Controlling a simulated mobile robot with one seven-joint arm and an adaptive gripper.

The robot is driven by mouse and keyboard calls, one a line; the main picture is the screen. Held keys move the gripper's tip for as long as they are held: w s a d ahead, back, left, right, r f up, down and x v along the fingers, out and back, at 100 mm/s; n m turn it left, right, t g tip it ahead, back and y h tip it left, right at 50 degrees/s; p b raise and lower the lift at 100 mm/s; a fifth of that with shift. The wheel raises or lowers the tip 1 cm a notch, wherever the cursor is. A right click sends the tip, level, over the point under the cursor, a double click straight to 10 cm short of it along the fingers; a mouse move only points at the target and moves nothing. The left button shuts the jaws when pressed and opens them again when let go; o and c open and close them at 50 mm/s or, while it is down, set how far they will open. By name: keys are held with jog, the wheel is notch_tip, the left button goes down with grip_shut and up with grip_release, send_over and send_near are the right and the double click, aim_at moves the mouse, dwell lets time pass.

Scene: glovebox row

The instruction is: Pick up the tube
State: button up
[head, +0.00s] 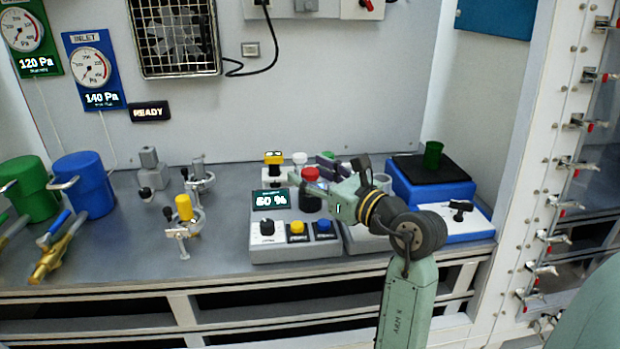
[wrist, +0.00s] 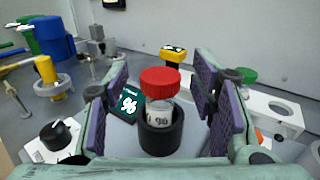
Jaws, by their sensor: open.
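The tube (wrist: 160,109) has a red cap and a pale body with dark print. It stands upright in a black round holder (wrist: 160,136), which hides its lower part. In the head view its red cap (head: 310,174) shows just left of my gripper (head: 318,186). In the wrist view my gripper (wrist: 163,84) is open, with one purple-padded finger on each side of the tube. Gaps show between the pads and the cap. I cannot tell how far the fingertips reach past the tube.
A control box (head: 292,247) with a 60 % display and coloured buttons stands in front. A blue block with a black top (head: 432,168) and a green cup (head: 433,154) stand right. A yellow-topped fixture (head: 184,208) stands left.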

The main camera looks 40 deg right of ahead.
jog(key=shift+w, duration=0.35)
jog(key=shift+c, duration=0.6)
jog(key=c, duration=1.1)
jog(key=shift+r, duration=0.1)
notch_tip(320, 180, up, 10)
jog(key=shift+f+b, duration=0.1)
jog(key=shift+b, duration=0.9)
jog(key=shift+s, duration=0.15)
